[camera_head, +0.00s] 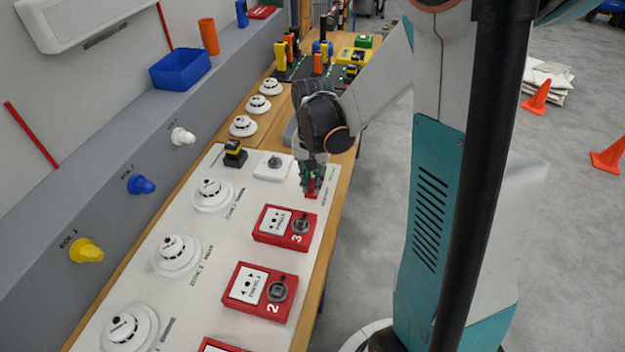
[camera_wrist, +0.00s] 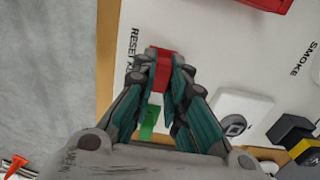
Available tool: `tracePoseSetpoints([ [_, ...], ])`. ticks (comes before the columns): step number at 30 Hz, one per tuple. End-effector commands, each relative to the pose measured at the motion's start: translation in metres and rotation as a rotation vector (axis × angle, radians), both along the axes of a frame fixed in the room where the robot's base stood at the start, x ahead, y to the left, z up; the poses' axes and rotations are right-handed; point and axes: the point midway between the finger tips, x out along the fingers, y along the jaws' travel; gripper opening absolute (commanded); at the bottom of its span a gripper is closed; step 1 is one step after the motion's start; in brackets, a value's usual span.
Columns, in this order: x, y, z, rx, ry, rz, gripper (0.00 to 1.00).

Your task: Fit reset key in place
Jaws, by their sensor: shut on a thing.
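My gripper (camera_head: 313,186) points down over the white panel (camera_head: 232,195) near its right edge. In the wrist view my gripper (camera_wrist: 160,68) has its fingertips closed on the sides of a red block, which I take to be the reset key (camera_wrist: 158,60). The red block also shows just under the fingertips in the head view (camera_head: 311,194). It is beside the partly hidden printed label "RESET K…" on the panel. The fingers hide its lower part, so I cannot tell whether it is seated or just above the panel.
Red call-point boxes (camera_head: 285,227) stand close in front. A white switch base (camera_head: 273,166) and a yellow-black block (camera_head: 235,153) stand beside the gripper. White detectors (camera_head: 212,194) line the panel's left. A green piece (camera_wrist: 149,122) shows between the fingers. Grey floor lies right.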

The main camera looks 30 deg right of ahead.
Motion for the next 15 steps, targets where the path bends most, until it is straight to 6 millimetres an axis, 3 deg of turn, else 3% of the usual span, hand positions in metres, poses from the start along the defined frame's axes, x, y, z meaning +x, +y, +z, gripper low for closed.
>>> tracePoseSetpoints([
  [13, 0.0000, 0.0000, -0.0041, 0.000, 0.000, 0.000, 0.00],
  [14, 0.0000, 0.0000, -0.0041, 0.000, 0.000, 0.000, 0.15],
  [15, 0.0000, 0.0000, -0.0040, 0.000, 0.000, 0.000, 0.24],
])
